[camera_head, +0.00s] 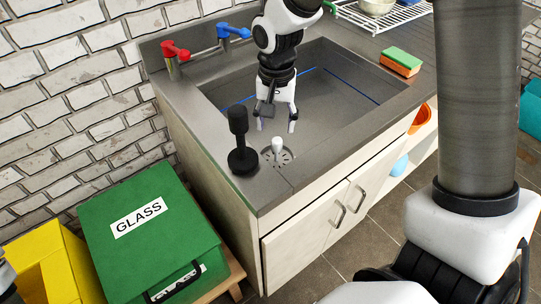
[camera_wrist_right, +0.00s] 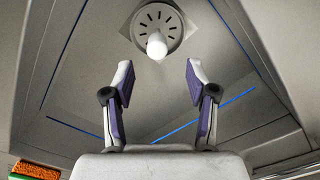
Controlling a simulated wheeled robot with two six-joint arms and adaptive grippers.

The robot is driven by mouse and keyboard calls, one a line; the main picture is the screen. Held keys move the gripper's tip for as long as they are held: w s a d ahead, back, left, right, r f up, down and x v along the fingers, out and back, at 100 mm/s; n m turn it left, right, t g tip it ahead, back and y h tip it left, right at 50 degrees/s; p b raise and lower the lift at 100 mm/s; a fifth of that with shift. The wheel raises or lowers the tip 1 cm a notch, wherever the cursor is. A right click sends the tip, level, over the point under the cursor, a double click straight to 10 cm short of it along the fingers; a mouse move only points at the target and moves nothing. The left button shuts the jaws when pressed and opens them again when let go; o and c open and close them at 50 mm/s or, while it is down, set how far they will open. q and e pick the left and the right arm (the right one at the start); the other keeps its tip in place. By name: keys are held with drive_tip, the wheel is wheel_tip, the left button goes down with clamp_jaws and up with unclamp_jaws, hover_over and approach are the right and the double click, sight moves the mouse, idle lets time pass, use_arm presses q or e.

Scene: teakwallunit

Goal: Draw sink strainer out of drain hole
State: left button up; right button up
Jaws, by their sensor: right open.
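The sink strainer (camera_head: 277,158) is a pale slotted disc with an upright white knob, seated in the drain of the grey sink (camera_head: 332,103). In the right wrist view the strainer (camera_wrist_right: 157,24) lies at the top middle, its knob pointing towards the camera. My right gripper (camera_head: 276,125) points down into the sink with its two fingers spread and nothing between them. Its fingertips appear above the knob and apart from it. In the wrist view the gripper (camera_wrist_right: 160,78) has the knob just beyond the gap between its fingers.
A black plunger-like tool (camera_head: 240,145) stands left of the strainer. A red tap (camera_head: 174,54) and a blue tap (camera_head: 232,33) are at the back left. A green-and-orange sponge (camera_head: 401,61) lies on the right rim. A green glass bin (camera_head: 150,230) stands left of the cabinet.

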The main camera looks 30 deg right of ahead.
sight(277, 140)
wheel_tip(277, 140, down, 6)
drive_tip(key=shift+s+d+f+b, duration=0.1)
drive_tip(key=shift+s+f+b, duration=0.05)
drive_tip(key=shift+b, duration=0.3)
clamp_jaws()
wheel_tip(277, 140, up, 10)
drive_tip(key=shift+f+p, duration=0.1)
drive_tip(key=shift+p, duration=0.85)
wheel_tip(277, 140, up, 3)
drive_tip(key=p, duration=0.3)
drive_tip(key=shift+r+p, duration=0.2)
drive_tip(key=shift+p, duration=0.1)
